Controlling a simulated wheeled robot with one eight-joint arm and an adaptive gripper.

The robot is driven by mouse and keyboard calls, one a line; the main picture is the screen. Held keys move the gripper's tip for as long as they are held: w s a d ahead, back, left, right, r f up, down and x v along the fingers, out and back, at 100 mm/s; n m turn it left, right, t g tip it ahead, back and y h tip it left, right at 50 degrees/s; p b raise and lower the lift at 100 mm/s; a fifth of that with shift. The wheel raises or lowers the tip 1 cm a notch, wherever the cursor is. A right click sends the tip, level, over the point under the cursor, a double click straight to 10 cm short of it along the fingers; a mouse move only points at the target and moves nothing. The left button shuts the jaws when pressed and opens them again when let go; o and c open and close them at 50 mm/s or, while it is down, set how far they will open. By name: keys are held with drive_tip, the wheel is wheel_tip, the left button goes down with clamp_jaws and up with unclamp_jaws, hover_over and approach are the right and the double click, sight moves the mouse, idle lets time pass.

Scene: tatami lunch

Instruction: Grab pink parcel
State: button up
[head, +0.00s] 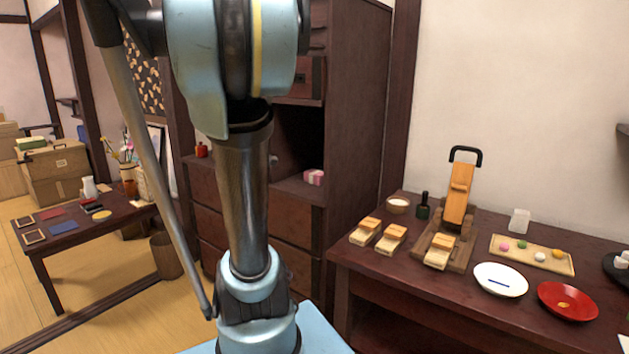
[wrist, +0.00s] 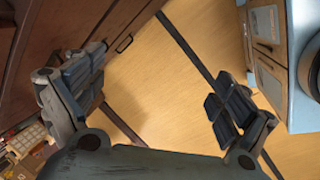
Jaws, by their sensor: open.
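The pink parcel (head: 313,177) is a small pink box with a pale band. In the head view it sits on the ledge of the dark wooden cabinet, in front of the dark open recess and just right of my arm. My gripper (wrist: 160,92) shows in the wrist view with its two fingers wide apart and nothing between them. The parcel is not visible in the wrist view, and the gripper is out of the head view.
The dark cabinet (head: 345,110) rises behind my arm. A low table (head: 95,235) and boxes (head: 55,175) stand at left. Floor (head: 105,310) is clear at lower left.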

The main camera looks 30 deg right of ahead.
sight(315, 172)
drive_tip(key=w+d+n, duration=0.3)
drive_tip(key=d, duration=0.3)
drive_tip(key=w+d+n+h, duration=0.1)
drive_tip(key=w+d+n, duration=0.2)
drive_tip(key=d, duration=0.4)
drive_tip(key=w+d+n+h, duration=0.1)
drive_tip(key=w+d+n, duration=0.3)
drive_tip(key=d, duration=0.3)
drive_tip(key=shift+w+d+f+g, duration=0.15)
drive_tip(key=shift+w+g, duration=0.25)
drive_tip(key=shift+w, duration=0.25)
drive_tip(key=w+d, duration=0.1)
drive_tip(key=d, duration=0.2)
drive_tip(key=w+d, duration=0.1)
drive_tip(key=d, duration=0.1)
drive_tip(key=w+d, duration=0.1)
drive_tip(key=d, duration=0.2)
drive_tip(key=shift+d, duration=0.35)
drive_tip(key=d, duration=0.2)
drive_tip(key=w+d+f, duration=0.1)
drive_tip(key=shift+w+d, duration=0.1)
drive_tip(key=shift+d, duration=0.25)
drive_tip(key=shift+f, duration=0.1)
drive_tip(key=c, duration=1.2)
